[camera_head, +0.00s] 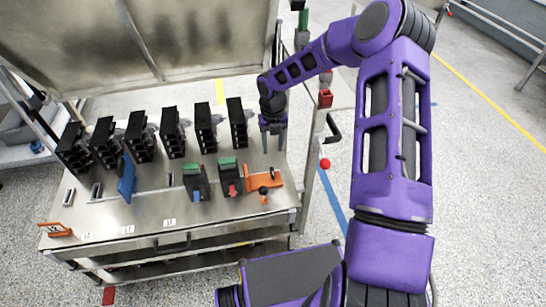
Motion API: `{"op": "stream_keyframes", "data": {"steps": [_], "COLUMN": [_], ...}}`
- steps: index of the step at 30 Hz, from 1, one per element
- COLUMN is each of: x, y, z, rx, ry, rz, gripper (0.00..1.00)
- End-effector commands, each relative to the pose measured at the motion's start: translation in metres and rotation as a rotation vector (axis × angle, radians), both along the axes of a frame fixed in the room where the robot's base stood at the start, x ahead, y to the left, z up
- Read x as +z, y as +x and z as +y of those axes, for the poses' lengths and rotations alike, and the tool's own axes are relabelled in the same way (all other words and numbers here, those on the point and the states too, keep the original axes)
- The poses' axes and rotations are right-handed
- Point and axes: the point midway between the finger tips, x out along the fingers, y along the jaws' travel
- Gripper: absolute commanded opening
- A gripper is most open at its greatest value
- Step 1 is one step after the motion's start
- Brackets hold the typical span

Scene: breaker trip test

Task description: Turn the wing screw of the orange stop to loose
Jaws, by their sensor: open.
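The orange stop (268,180) lies flat near the right end of the metal bench top. A small dark knob with an orange part (263,192) stands at its front; I cannot tell whether this is its wing screw, or how the screw is turned. My gripper (273,147) is above the bench, behind the stop and apart from it. Its fingers point down, are open, and hold nothing. Another orange piece (56,230) sits at the bench's front left corner.
Several black breakers (172,133) stand in a row along the back of the bench. Two black blocks with green tops (195,180) (229,175) stand just left of the stop. A blue piece (126,175) is further left. A red ball knob (325,163) is off the right edge.

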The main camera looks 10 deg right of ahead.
Motion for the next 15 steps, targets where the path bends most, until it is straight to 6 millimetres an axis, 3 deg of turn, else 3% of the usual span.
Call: {"op": "stream_keyframes", "data": {"steps": [1, 6, 15], "x": [0.012, 0.034, 0.041], "y": [0.0, 0.0, -0.001], "z": [-0.001, -0.001, 0.0], "rx": [-0.001, -0.002, 0.0], "ry": [-0.001, -0.001, 0.0], "rz": [-0.001, 0.0, 0.002], "gripper": [0.47, 0.47, 0.47]}}
